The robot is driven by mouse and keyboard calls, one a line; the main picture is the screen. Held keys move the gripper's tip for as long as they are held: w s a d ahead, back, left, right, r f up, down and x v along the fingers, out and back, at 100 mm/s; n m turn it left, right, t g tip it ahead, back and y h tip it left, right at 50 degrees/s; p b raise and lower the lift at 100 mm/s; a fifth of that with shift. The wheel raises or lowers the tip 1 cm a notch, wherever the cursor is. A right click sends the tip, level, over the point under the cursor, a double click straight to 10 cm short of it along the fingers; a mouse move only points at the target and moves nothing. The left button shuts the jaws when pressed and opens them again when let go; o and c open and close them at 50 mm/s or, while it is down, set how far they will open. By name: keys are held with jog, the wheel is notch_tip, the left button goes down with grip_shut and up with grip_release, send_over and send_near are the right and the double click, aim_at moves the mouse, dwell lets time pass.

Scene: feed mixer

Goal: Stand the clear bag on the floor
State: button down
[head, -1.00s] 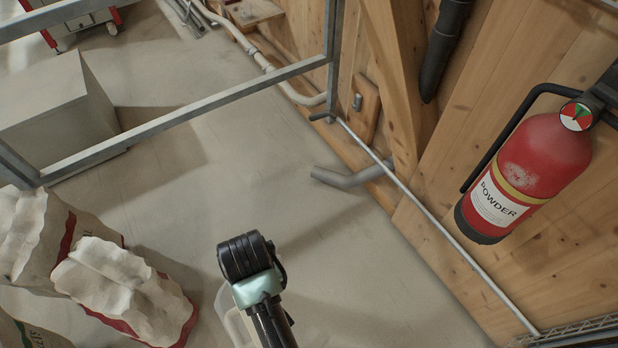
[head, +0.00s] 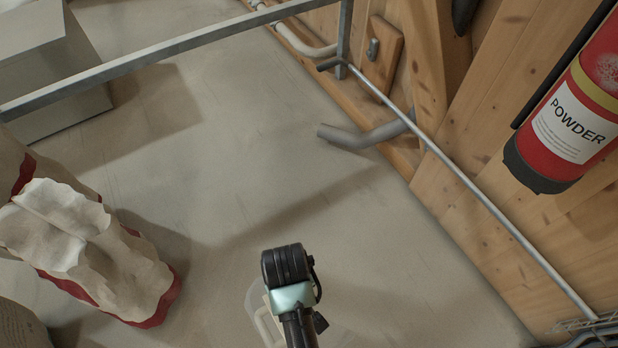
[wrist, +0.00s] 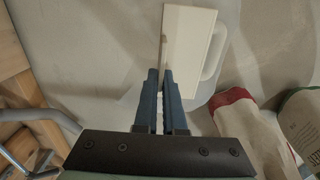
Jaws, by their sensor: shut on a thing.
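My gripper (wrist: 161,78) points down in the wrist view, with its two blue fingers close together on a thin pale edge. I take this as the clear bag (wrist: 203,114), a faint see-through shape around the fingers. In the head view the bag (head: 254,299) shows only as a pale outline below and beside my wrist, and the fingertips are hidden. A cream flat-sided piece with a loop handle (wrist: 188,45) shows just beyond the fingertips; I cannot tell whether it belongs to the bag. The gap between bag and floor (head: 230,180) is unclear.
Paper sacks (head: 90,255) stand at the left. A wooden wall (head: 470,180) with a red extinguisher (head: 575,120) is at the right. A bent grey pipe (head: 360,137) juts out over the floor, and a metal rail (head: 180,48) crosses the top. The middle floor is clear.

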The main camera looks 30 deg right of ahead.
notch_tip(320, 180, down, 10)
jog(key=b, duration=0.5)
jog(key=shift+f, duration=0.15)
jog(key=c, duration=1)
grip_release()
notch_tip(320, 180, up, 12)
jog(key=p, duration=0.6)
jog(key=shift+r, duration=0.2)
